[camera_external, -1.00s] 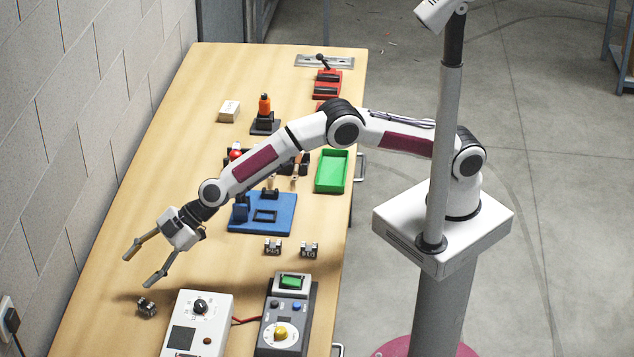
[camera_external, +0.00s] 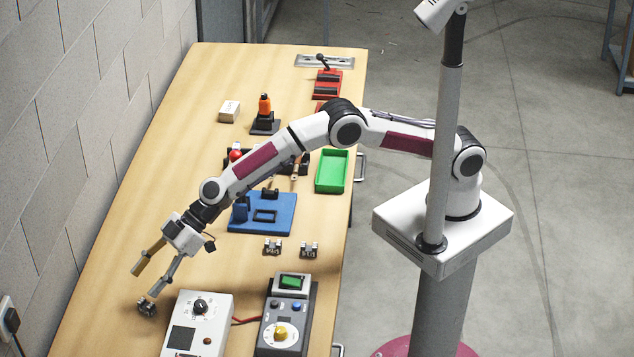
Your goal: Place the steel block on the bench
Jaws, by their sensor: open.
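A small dark grey metal block (camera_external: 147,308), likely the steel block, rests on the wooden bench (camera_external: 118,235) near its front left, beside the white meter box. My gripper (camera_external: 145,282) is open and empty just behind and above it. The tip of the right finger is very close to the block or overlaps it in the picture; I cannot tell whether they touch. Two similar small metal pieces, one at the left (camera_external: 272,246) and one at the right (camera_external: 308,249), stand farther right on the bench.
The white meter box (camera_external: 200,325) and a dark control unit with a yellow knob (camera_external: 285,318) stand at the front. A blue fixture (camera_external: 263,213), a green tray (camera_external: 332,172) and other tools lie farther back. The left strip of the bench is clear along the wall.

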